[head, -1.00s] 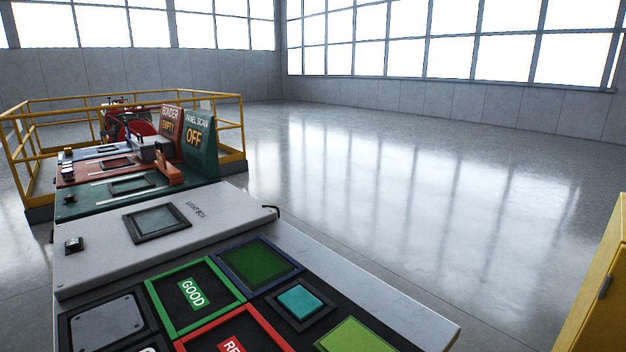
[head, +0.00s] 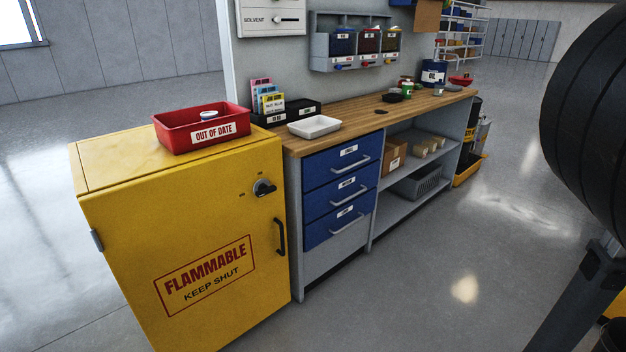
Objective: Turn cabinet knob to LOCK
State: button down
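The yellow flammable cabinet (head: 215,270) stands at the left in the head view, and its door looks shut. Small marks (head: 248,192) show beside the knob, too small to read. A black upright door handle (head: 280,237) is below the knob. My gripper is not in view, so its state does not show.
A red "OUT OF DATE" bin (head: 203,129) holding a round item sits on the cabinet. A workbench (head: 370,112) with blue drawers (head: 341,184) stands right beside it. A large dark ribbed object (head: 592,105) fills the upper right. Floor in front is clear.

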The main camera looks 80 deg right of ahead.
aim_at(263, 189)
jog(key=z, duration=1.25)
